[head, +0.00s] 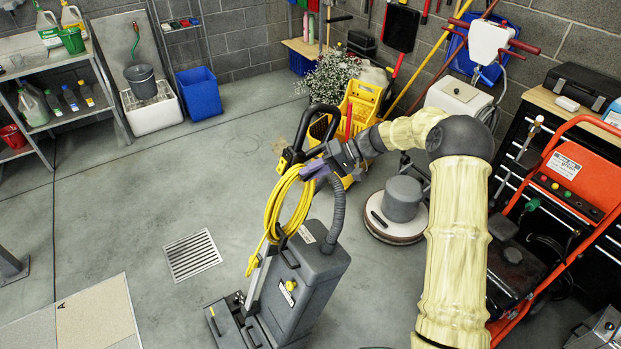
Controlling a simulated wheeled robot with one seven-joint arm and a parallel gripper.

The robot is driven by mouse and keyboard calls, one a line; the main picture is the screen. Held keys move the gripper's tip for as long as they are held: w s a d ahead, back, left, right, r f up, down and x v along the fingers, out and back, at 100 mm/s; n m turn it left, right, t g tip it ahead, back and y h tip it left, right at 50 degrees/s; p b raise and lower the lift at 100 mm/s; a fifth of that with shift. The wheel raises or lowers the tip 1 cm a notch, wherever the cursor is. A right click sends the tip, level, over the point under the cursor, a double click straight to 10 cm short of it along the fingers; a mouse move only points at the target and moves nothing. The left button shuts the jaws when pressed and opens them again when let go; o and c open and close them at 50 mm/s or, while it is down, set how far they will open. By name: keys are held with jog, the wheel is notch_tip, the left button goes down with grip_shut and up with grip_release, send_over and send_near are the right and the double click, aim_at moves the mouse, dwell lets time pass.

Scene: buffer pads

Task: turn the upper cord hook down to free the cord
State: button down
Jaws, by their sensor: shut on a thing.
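A grey upright floor machine (310,275) stands in the middle of the head view, with a black loop handle (303,125) at its top. A yellow cord (272,215) hangs in long coils along its left side, looped at the top near the upper cord hook. My gripper (312,170), with purple fingers, reaches in from the right at the top of the coils. It is shut on the upper cord hook, which the fingers largely hide. Which way the hook points is too small to tell. The lower end of the coils hangs beside the machine's body.
A round floor polisher (399,205) stands right of the machine. A yellow mop bucket (362,105) is behind it. An orange-framed machine (575,180) stands at the right. A floor drain (192,255) lies to the left, with open floor around it. A blue bin (199,93) stands farther back.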

jog(key=y+b, duration=0.1)
jog(key=f+m+g+y+b, duration=0.1)
jog(key=y, duration=0.1)
jog(key=shift+w+d+f+y+b, duration=0.1)
jog(key=shift+w+d+y+b, duration=0.1)
jog(key=shift+y+b, duration=0.15)
jog(key=shift+s+a+f+m+t+y+b, duration=0.1)
jog(key=shift+f+m+t+y+b, duration=0.25)
jog(key=shift+m+y+b, duration=1.3)
jog(key=shift+s+a+f+m+t+y+b, duration=0.15)
jog(key=shift+f+m+t+y+b, duration=0.2)
jog(key=shift+m+y+b, duration=1.2)
jog(key=shift+s+a+f+m+t+y+b, duration=0.15)
jog(key=shift+m+t+y+b, duration=0.45)
jog(key=shift+y, duration=1.85)
jog(key=shift+m, duration=0.3)
jog(key=c, duration=1.3)
grip_release()
